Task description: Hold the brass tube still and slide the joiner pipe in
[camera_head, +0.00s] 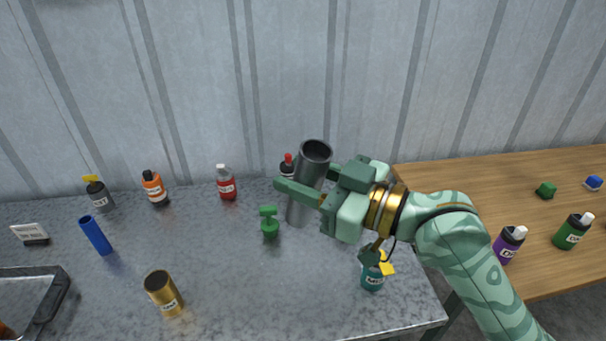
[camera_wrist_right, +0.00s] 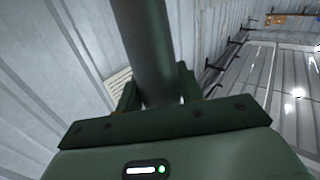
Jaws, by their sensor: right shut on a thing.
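The brass tube (camera_head: 157,284) stands upright on the grey table at the front left, open at the top, with a white label on its side. A wide grey pipe (camera_head: 314,160) is upright, slightly tilted, with its open end up. My right gripper (camera_head: 309,189) is shut on this grey pipe, well to the right of the brass tube. The pipe also shows between the fingers in the right wrist view (camera_wrist_right: 145,45). A thinner blue tube (camera_head: 96,236) leans at the left. I cannot tell which pipe is the joiner. My left gripper is not in view.
Several bottles stand along the back, including an orange one (camera_head: 154,188) and a red one (camera_head: 226,184). A green bottle (camera_head: 270,223) and a teal bottle (camera_head: 372,277) stand near the pipe. A tray (camera_head: 55,297) is at front left. The table's middle front is clear.

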